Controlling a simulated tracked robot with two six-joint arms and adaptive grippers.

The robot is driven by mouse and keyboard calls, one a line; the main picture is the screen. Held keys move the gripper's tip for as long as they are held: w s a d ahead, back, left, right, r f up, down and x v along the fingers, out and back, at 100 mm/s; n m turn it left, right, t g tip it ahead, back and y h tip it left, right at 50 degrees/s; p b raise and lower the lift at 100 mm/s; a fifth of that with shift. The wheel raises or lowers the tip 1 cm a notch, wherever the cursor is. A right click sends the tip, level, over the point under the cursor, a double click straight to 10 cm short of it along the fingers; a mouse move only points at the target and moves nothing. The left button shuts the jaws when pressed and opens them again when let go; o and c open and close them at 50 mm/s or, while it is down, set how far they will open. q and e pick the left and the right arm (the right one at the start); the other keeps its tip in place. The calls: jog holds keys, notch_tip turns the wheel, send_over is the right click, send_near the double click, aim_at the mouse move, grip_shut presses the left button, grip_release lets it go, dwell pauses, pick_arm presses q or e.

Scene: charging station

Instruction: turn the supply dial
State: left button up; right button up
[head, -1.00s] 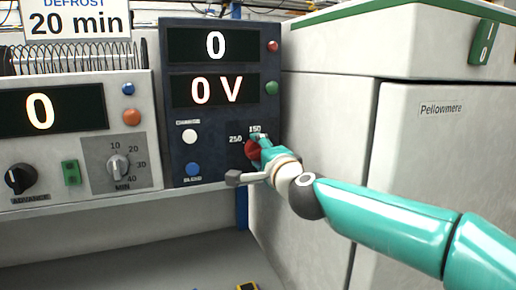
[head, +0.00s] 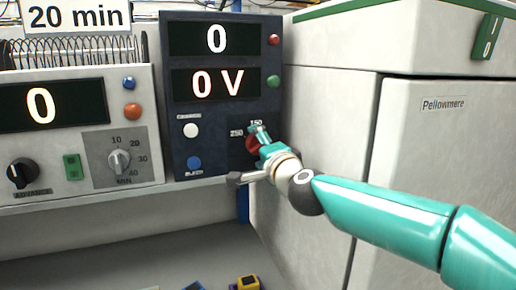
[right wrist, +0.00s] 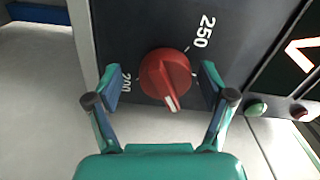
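The red supply dial (right wrist: 166,75) has a white pointer mark and sits on a dark panel, with 250 printed beside it and another number partly covered by a finger. The mark points down in the right wrist view. The dial also shows in the head view (head: 252,146), partly hidden by my right gripper (head: 250,154). In the right wrist view my right gripper (right wrist: 159,82) is open, with one finger on each side of the dial. A small gap shows on the left; the right finger is very close, and I cannot tell whether it touches. My left gripper is not in view.
The dark supply unit (head: 222,110) reads 0 and 0 V and has several coloured buttons. A grey timer unit (head: 80,128) stands at its left. A large pale cabinet (head: 440,170) is on the right. A yellow object (head: 248,283) lies low down.

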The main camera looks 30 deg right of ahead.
jog(key=shift+s+r, duration=0.1)
jog(key=shift+r, duration=0.05)
jog(key=v, duration=1.2)
